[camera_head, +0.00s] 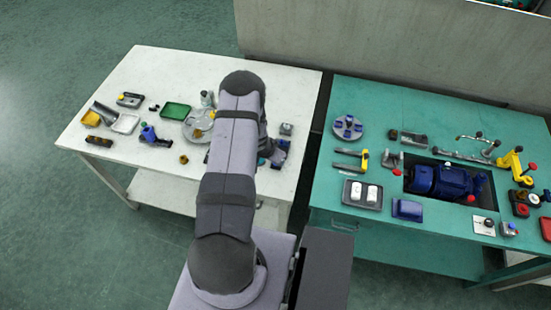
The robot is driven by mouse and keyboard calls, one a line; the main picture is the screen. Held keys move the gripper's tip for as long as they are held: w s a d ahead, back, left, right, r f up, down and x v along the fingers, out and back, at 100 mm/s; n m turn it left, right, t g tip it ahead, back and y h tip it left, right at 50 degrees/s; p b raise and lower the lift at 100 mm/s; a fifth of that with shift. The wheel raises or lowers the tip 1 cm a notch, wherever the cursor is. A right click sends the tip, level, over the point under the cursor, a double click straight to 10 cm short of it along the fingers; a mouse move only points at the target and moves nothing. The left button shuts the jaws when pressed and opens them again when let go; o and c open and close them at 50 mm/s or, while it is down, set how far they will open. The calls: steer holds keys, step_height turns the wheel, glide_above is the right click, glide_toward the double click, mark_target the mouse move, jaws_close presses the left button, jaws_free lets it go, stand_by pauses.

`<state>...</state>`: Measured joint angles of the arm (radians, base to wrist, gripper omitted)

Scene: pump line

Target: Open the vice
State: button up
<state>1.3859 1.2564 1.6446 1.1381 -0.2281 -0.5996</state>
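My arm reaches over the right part of the white table, with its wrist bent down near the right edge. My gripper (268,156) is small and mostly hidden by my arm, so its fingers cannot be made out. A small blue and dark device (280,151) is right beside it; it may be the vice, but its jaws cannot be told. Whether my gripper touches it is unclear. Another blue device with a dark bar (152,136) lies on the left half of the white table, apart from my gripper.
The white table (150,68) also holds a green tray (175,111), a round grey plate (199,125) and a small grey block (286,129). A narrow gap separates it from the green table (380,98), which holds a blue pump (440,181) and several tools.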

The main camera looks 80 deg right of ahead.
steer(key=shift+d+r, duration=0.1)
steer(key=shift+d, duration=0.05)
stand_by(0.4)
steer(key=o, duration=1)
steer(key=shift+b+v, duration=0.5)
steer(key=shift+v, duration=3.2)
steer(key=shift+m, duration=0.3)
